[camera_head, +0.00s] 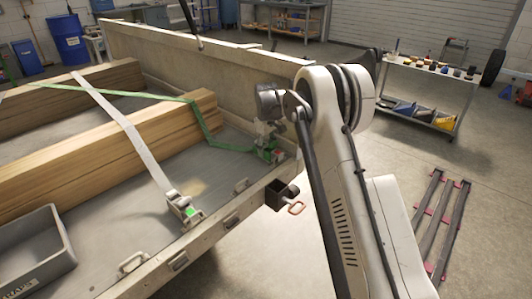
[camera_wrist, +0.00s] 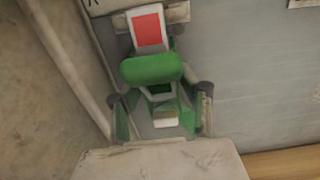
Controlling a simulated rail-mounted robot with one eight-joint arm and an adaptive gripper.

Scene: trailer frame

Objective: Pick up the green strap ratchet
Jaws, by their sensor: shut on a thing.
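The green strap ratchet (camera_head: 266,152) is at the far right corner of the trailer bed, at the end of a green strap (camera_head: 205,128) that crosses the timber. In the wrist view the ratchet (camera_wrist: 152,70) has a green rounded handle and a red and white tab. My gripper (camera_head: 268,132) is over the ratchet, beside the trailer's side board. In the wrist view its dark-tipped fingers (camera_wrist: 160,100) are on either side of the ratchet's lower part, shut on it. My arm partly hides the area around the gripper in the head view.
A grey strap (camera_head: 125,125) with its own ratchet (camera_head: 182,207) lies nearer. Timber beams (camera_head: 110,150) and a grey bin (camera_head: 35,250) are on the bed. The side board (camera_head: 200,60) rises close behind my gripper. A tool cart (camera_head: 425,95) stands at right.

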